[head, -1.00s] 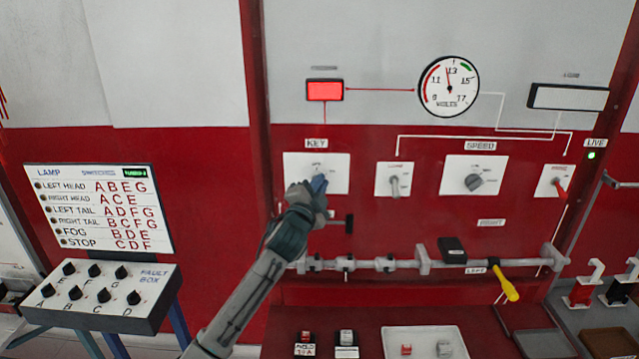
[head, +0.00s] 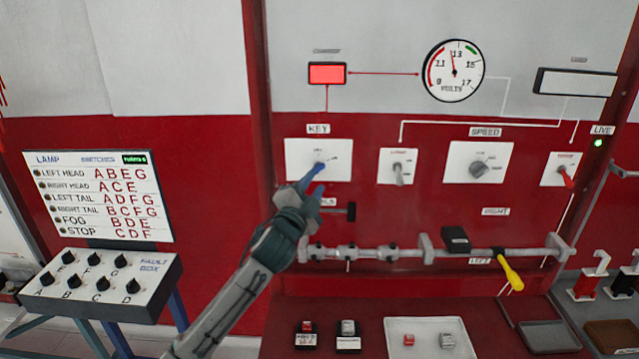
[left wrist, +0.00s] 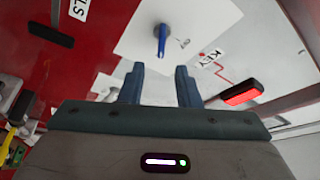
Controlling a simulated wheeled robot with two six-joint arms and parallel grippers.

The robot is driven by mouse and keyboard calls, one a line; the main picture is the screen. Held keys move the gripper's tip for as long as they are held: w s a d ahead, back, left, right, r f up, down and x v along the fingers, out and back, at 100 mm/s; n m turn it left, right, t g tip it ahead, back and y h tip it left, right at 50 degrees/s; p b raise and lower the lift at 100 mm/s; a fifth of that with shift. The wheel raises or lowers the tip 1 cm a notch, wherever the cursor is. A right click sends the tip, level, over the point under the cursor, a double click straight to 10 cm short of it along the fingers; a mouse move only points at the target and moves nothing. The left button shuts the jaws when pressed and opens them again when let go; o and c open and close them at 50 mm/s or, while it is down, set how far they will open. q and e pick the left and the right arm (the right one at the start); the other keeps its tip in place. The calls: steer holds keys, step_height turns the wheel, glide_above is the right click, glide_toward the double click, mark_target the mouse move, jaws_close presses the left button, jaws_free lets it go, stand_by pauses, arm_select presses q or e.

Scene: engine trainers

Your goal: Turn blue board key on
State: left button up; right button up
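A key with a blue grip (left wrist: 162,40) stands out from a white plate (head: 300,172) under the KEY label, on a red board panel. In the head view the key (head: 320,165) sits just beyond my left fingertips and is partly hard to separate from them. My left gripper (head: 318,179) is in front of the plate's lower edge. In the left wrist view its two blue-grey fingers (left wrist: 158,76) are apart with nothing between them, and the key is ahead of the gap. The key's exact turn is hard to read. My right gripper is out of view.
A red lamp (head: 327,73) above the key is lit, and a volt gauge (head: 453,71) reads about 13. A toggle switch (head: 399,173) and speed knob (head: 480,168) are to the right. A grey rail (head: 400,253) and black handle (head: 351,211) stick out below.

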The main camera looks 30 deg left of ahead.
arm_select(q)
steer(key=b+v, duration=0.1)
steer(key=v, duration=0.4)
stand_by(0.4)
